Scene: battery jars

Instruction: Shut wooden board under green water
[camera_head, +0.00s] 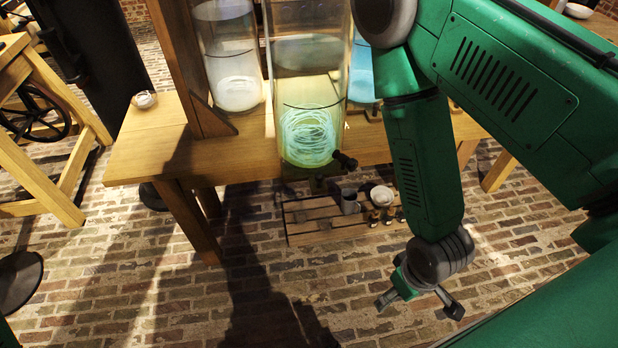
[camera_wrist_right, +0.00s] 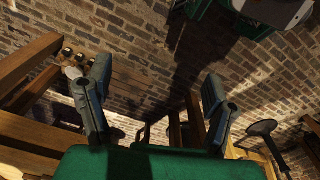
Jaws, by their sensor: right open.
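A slatted wooden board (camera_head: 322,228) shows low in front of and below the table, under the jar of green water (camera_head: 308,125). A grey cup (camera_head: 350,201), a white bowl (camera_head: 382,195) and several small dark-topped pieces stand at its right part. I cannot tell whether the board hangs from the table or rests on the floor. My right gripper (camera_head: 420,304) is open and empty, to the right of the board and nearer me, apart from it. Its spread fingers also show in the right wrist view (camera_wrist_right: 157,78). My left gripper is not in view.
The wooden table (camera_head: 150,150) carries a pale jar (camera_head: 228,60), the green jar and a blue-tinted jar (camera_head: 362,75). A dark tap (camera_head: 344,161) juts from the green jar's foot. Brick floor (camera_head: 340,295) in front is clear. A wooden frame with a wheel (camera_head: 35,110) stands left.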

